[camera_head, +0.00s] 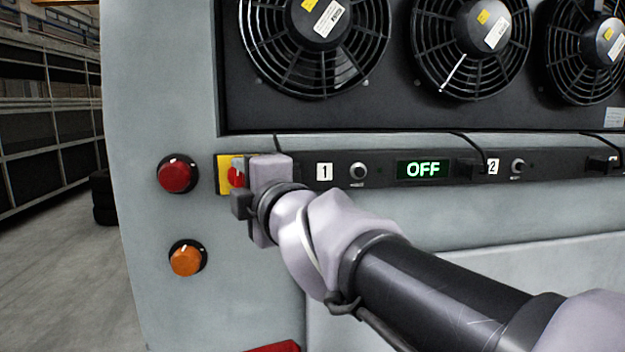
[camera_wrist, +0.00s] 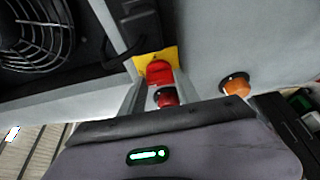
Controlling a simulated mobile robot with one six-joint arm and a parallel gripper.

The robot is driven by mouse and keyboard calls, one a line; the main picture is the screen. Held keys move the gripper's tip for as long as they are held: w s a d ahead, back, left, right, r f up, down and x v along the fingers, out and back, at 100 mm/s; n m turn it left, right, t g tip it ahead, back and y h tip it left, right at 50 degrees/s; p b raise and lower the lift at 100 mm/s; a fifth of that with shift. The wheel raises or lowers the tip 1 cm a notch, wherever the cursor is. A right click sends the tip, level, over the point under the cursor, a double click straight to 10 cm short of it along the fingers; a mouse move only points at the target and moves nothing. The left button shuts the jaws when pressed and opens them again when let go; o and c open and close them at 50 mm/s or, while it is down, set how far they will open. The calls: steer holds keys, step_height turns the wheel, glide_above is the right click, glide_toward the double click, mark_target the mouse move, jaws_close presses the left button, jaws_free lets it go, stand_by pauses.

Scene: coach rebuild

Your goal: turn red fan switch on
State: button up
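The red fan switch (camera_head: 235,177) sits on a yellow plate (camera_head: 222,175) at the left end of the black control strip. A green display (camera_head: 422,169) on the strip reads OFF. My gripper (camera_head: 240,172) is at the switch and partly covers it in the head view. In the wrist view, the red switch (camera_wrist: 159,72) shows on its yellow plate (camera_wrist: 171,53), between the two parted fingers of my gripper (camera_wrist: 160,82). The fingers look apart, one on each side of the switch. Whether they touch it is not clear.
A red round lamp (camera_head: 177,174) and an orange lamp (camera_head: 186,258) are on the grey panel left of the switch. Fans (camera_head: 320,40) are above the strip. Small knobs (camera_head: 358,171) are to the right. Open floor (camera_head: 60,270) lies at the left.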

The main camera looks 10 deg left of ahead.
jaws_close()
